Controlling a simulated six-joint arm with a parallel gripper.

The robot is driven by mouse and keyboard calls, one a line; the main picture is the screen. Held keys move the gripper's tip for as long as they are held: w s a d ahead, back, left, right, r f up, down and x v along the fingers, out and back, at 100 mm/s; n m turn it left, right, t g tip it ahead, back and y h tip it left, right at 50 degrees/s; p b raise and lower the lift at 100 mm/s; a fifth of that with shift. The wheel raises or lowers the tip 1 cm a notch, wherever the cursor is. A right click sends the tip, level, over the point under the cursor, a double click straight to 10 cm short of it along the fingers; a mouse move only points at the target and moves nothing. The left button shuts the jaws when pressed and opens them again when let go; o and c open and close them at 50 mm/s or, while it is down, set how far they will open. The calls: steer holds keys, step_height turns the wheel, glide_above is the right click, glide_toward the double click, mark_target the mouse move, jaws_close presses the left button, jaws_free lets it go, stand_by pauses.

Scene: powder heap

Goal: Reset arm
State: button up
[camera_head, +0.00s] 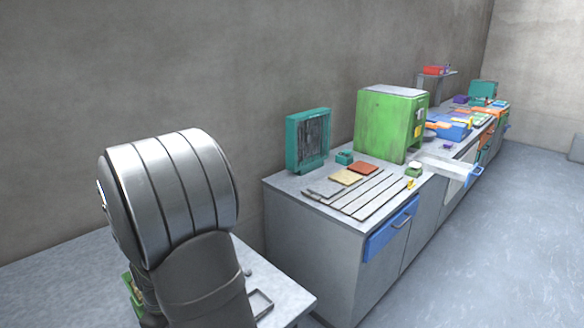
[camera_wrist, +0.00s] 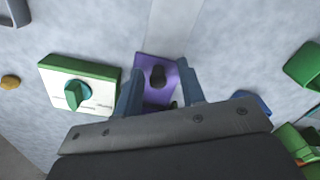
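My gripper (camera_wrist: 160,68) shows in the wrist view with its two blue-grey fingers spread apart. A purple block (camera_wrist: 154,65) with a dark round knob lies on the grey surface beyond and between the fingers. I see no contact between the fingers and the block, though the fingers hide parts of its sides. In the head view my arm fills the lower left and the gripper is hidden behind it. No powder heap can be made out.
In the wrist view a green-and-white box with a teal knob (camera_wrist: 78,92) is left of the fingers, and green things (camera_wrist: 303,66) are at right. The head view shows a long counter with a green cabinet (camera_head: 385,125), a teal framed panel (camera_head: 292,145) and open floor (camera_head: 490,240).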

stand_by(0.3)
steer(key=shift+w+a, duration=0.15)
steer(key=shift+w, duration=0.05)
step_height(320, 180, up, 7)
steer(key=shift+w+a+r, duration=0.1)
steer(key=shift+w+a, duration=0.05)
step_height(320, 180, down, 7)
steer(key=shift+f, duration=0.15)
steer(key=s+d, duration=0.7)
step_height(320, 180, up, 10)
steer(key=a+n, duration=0.1)
steer(key=n, duration=0.1)
steer(key=a+n, duration=0.2)
steer(key=s+a+f+n, duration=0.1)
steer(key=n, duration=0.2)
steer(key=shift+s+a+f, duration=0.1)
steer(key=shift+a, duration=0.2)
